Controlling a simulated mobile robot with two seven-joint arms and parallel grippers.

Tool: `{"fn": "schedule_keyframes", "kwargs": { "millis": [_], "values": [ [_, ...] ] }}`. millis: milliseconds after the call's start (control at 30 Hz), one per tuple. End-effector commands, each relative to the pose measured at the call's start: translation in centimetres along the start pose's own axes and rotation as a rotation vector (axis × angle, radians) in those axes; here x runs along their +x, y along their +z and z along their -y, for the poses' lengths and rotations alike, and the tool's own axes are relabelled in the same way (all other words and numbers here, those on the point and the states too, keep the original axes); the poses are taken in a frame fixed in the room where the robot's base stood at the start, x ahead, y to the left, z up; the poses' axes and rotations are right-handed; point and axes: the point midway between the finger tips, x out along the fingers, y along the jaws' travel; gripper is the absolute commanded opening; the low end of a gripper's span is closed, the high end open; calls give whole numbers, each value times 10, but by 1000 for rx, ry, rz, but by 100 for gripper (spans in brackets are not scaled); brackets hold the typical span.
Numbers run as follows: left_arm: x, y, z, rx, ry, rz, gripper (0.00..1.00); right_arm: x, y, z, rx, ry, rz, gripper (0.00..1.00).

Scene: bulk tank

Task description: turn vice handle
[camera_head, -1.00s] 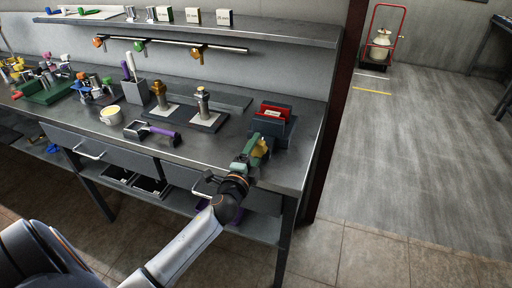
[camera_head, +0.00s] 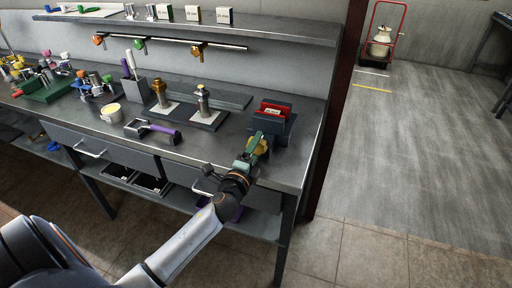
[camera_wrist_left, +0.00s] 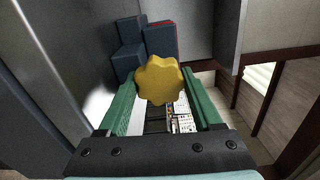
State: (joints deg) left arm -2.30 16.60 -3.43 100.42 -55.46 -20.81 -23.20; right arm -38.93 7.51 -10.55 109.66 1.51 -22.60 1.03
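The vice (camera_head: 272,126) is a dark blue-grey block with red jaw parts near the right end of the workbench. Its handle is a yellow lobed knob (camera_head: 258,145) on the side facing me. My left gripper (camera_head: 252,148), with green fingers, is at the knob. In the left wrist view, the knob (camera_wrist_left: 158,80) lies between the two widely spaced fingertips (camera_wrist_left: 160,88), with the vice (camera_wrist_left: 146,42) beyond it. I cannot tell whether the fingers touch the knob. My right gripper is not in view.
A shelf (camera_head: 280,32) runs above. Open floor (camera_head: 425,150) lies to the right, with a red hand cart (camera_head: 381,38) at the back.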

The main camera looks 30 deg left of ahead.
Motion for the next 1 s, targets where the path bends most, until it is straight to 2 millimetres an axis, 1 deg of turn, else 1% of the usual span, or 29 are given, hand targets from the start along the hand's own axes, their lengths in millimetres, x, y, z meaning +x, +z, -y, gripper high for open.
{"fn": "schedule_keyframes", "kwargs": {
  "millis": [33, 233, 467, 567, 667, 767, 1000],
  "values": [
    [0, 0, 0, -1, 0, -1, 73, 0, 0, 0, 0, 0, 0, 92],
    [0, 0, 0, -1, 0, 0, 96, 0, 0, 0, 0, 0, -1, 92],
    [0, 0, 0, -2, 0, 0, 96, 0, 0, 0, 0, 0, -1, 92],
    [-4, 0, -1, -2, 1, 0, 96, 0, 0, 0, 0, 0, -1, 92],
    [-14, 0, -2, -2, 2, -1, 96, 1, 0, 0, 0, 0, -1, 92],
    [-30, 0, -2, -2, 3, 0, 96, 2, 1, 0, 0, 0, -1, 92],
    [-78, 0, -3, -3, 3, 0, 96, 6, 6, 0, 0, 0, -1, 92]
  ]
}}
